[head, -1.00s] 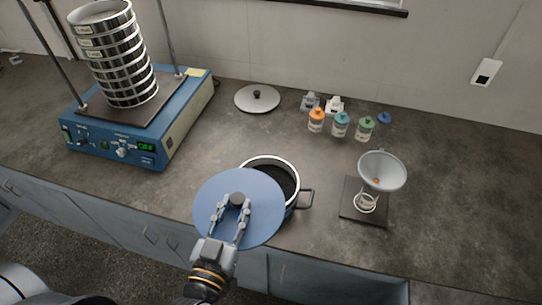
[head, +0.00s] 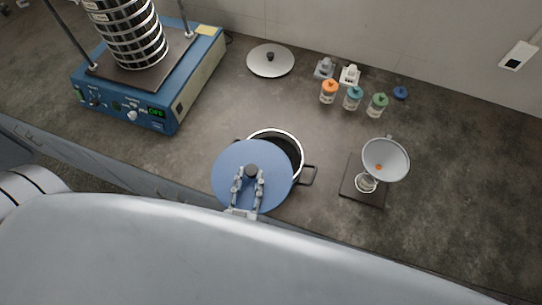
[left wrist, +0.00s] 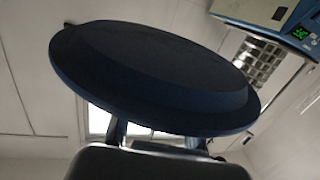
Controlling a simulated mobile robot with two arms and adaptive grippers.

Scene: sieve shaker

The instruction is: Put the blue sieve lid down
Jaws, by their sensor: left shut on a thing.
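The blue sieve lid (head: 234,181) is a flat disc with a dark knob (head: 251,170). My left gripper (head: 248,182) is shut on the knob. The lid covers the front left part of the pot (head: 300,150) in the head view; I cannot tell whether it touches the rim. In the left wrist view the lid (left wrist: 160,75) fills the middle, dark and seen close up. My right gripper is not in view.
The blue shaker (head: 190,85) with a sieve stack (head: 130,35) stands at the left. A grey lid (head: 270,60) lies at the back. Several small jars (head: 353,98) and a funnel on a stand (head: 386,160) are at the right. Bare counter (head: 215,125) lies between shaker and pot.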

